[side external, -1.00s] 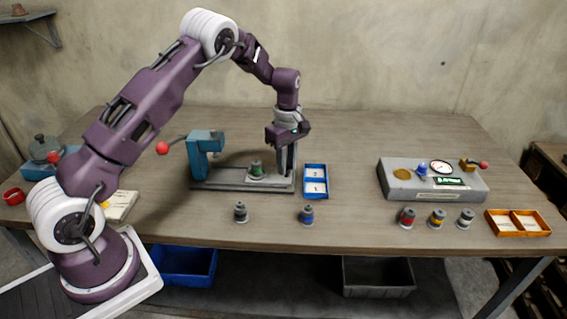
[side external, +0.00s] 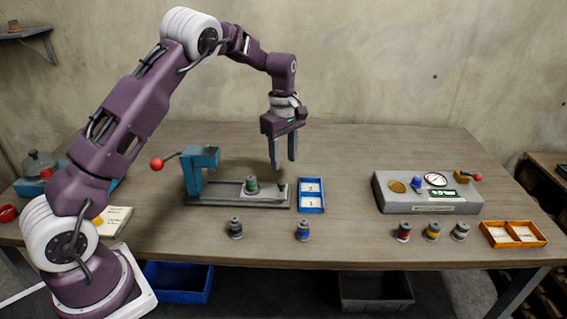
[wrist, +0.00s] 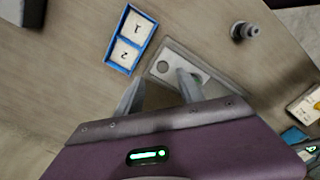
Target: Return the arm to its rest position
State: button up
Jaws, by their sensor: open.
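My gripper (side external: 283,164) hangs from my purple arm with its fingers pointing down, open and empty. It is above the right end of the grey base plate (side external: 222,200) of the teal lever press (side external: 201,158), clear of the table. A grey spool with a green band (side external: 251,187) sits on that plate, left of my fingers. In the wrist view my gripper's two fingers (wrist: 160,82) are apart with nothing between them, and the end of the grey plate (wrist: 196,64) lies beyond them.
A blue numbered tray (side external: 311,210) lies right of the plate. Several banded spools stand along the front, including a blue one (side external: 303,230) and a red one (side external: 403,232). A grey gauge box (side external: 428,208) and an orange tray (side external: 541,232) are at the right. Bare table lies between.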

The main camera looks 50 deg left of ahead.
jog(key=s+d+r+m+t, duration=0.1)
jog(key=s+d+r+m, duration=0.3)
jog(key=s+r, duration=0.4)
jog(key=s+d+r+m+t, duration=0.2)
jog(key=s+d+r+m, duration=0.3)
jog(key=r, duration=0.4)
jog(key=s+d+m+t, duration=0.2)
jog(key=s+m, duration=0.7)
jog(key=s, duration=1.2)
jog(key=shift+s+d+f+t, duration=0.15)
jog(key=shift+s+d+t, duration=0.15)
jog(key=shift+d, duration=0.35)
